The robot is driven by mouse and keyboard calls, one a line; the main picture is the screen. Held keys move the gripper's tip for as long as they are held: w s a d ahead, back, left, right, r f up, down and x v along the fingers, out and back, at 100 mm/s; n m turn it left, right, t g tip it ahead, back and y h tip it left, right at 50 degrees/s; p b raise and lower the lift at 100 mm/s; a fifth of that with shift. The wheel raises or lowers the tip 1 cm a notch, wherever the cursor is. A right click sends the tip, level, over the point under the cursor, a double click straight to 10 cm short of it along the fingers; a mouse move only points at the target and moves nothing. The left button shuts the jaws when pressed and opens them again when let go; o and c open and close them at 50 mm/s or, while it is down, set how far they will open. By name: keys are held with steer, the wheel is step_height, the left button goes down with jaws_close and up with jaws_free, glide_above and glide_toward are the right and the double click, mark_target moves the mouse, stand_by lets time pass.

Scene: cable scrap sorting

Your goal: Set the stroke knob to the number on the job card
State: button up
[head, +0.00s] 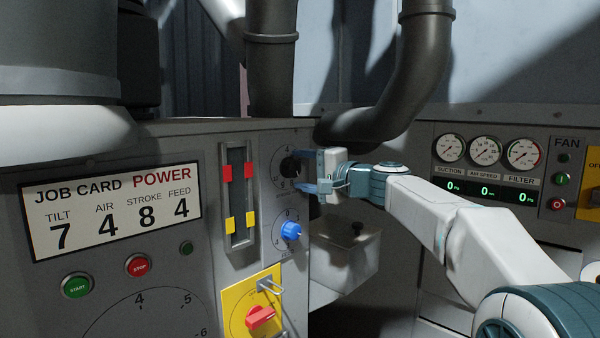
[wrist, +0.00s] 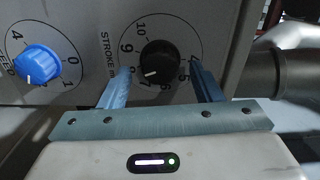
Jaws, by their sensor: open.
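The job card (head: 111,211) on the panel reads tilt 7, air 4, stroke 8, feed 4. The black stroke knob (wrist: 160,60) sits on a numbered dial; in the head view the knob (head: 290,167) is partly behind my gripper. Its white mark points down-left in the wrist view, around 7 to 8; I cannot tell exactly. My gripper (wrist: 161,68) is open, with one finger on each side of the knob and visible gaps between. My gripper also shows in the head view (head: 306,171), facing the panel. The left finger partly covers the dial numbers.
The blue feed knob (head: 291,231) is below the stroke knob, and at left in the wrist view (wrist: 37,66). A slider panel (head: 238,196) and a yellow plate with a red switch (head: 261,317) are nearby. A grey box (head: 345,255) juts out below my gripper.

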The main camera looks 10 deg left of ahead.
steer(key=b+v, duration=0.2)
steer(key=v, duration=1)
steer(key=shift+s+d+b, duration=0.15)
steer(key=shift+b, duration=0.2)
steer(key=s+d+f+n+g+h+p, duration=0.1)
steer(key=s+d+f+g+h+p, duration=0.2)
steer(key=s+f, duration=0.4)
steer(key=s+d+f+n+h+p, duration=0.1)
steer(key=s+d+f+h+p, duration=0.15)
steer(key=s+f+h, duration=0.45)
steer(key=s+d+f+n+g+h+p, duration=0.2)
steer(key=s+d+f+h, duration=0.3)
steer(key=s+d+f, duration=0.9)
steer(key=shift+s+f+n+g+h+p, duration=0.35)
steer(key=shift+s+f+g+p, duration=0.2)
steer(key=shift+p, duration=0.25)
